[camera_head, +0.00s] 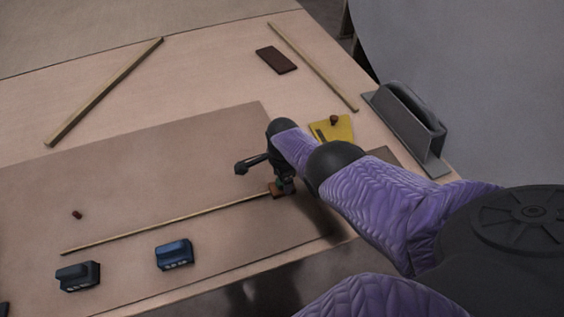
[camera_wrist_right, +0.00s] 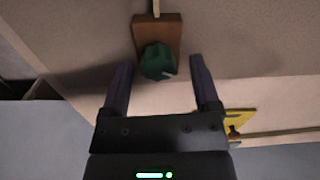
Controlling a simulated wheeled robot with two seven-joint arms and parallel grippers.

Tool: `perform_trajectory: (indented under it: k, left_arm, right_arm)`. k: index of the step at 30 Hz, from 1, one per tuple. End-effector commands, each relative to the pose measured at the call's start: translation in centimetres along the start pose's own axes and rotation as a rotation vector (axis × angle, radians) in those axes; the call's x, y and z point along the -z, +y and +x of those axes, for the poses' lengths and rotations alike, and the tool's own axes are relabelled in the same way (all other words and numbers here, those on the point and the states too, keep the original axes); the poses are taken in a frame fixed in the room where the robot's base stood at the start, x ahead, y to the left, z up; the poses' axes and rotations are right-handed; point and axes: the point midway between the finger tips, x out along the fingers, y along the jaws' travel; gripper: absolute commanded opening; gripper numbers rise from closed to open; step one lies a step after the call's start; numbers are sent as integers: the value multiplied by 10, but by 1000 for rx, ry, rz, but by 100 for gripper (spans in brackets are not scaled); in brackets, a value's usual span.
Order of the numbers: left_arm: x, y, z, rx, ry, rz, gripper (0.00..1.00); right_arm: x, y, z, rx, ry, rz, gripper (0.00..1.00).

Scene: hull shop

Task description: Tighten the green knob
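The green knob (camera_wrist_right: 157,63) shows in the right wrist view, mounted on a small brown block (camera_wrist_right: 160,30). The block also shows in the head view (camera_head: 274,192), at the right end of a thin wooden strip; the knob there is mostly hidden by my gripper. My right gripper (camera_wrist_right: 160,66) is open, with one finger on each side of the knob. Gaps show between the knob and both fingers, so it is not gripped. In the head view my right gripper (camera_head: 284,186) is directly over the block. My left gripper is not in view.
Two blue blocks (camera_head: 174,254) (camera_head: 78,276) lie front left on the brown board (camera_head: 120,170). A yellow piece (camera_head: 340,128), a grey handled tool (camera_head: 405,125) and a dark brown block (camera_head: 276,60) lie beyond. Wooden strips lie farther back. The board's left middle is mostly clear.

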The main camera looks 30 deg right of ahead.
Motion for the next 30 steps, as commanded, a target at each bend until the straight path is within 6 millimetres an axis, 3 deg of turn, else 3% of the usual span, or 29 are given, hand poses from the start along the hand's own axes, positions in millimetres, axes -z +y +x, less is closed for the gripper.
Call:
perform_trajectory:
  k: [7, 10, 21, 30]
  left_arm:
    - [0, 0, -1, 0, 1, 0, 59]
    - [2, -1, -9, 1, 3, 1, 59]
    - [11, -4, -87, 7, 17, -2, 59]
    - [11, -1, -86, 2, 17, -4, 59]
  right_arm:
    - [-1, 1, 0, -3, -2, 0, 79]
    - [-1, 1, -10, -1, -2, -1, 79]
    - [0, 0, -98, 1, -1, 0, 79]
    - [0, 0, -98, -3, -1, 1, 79]
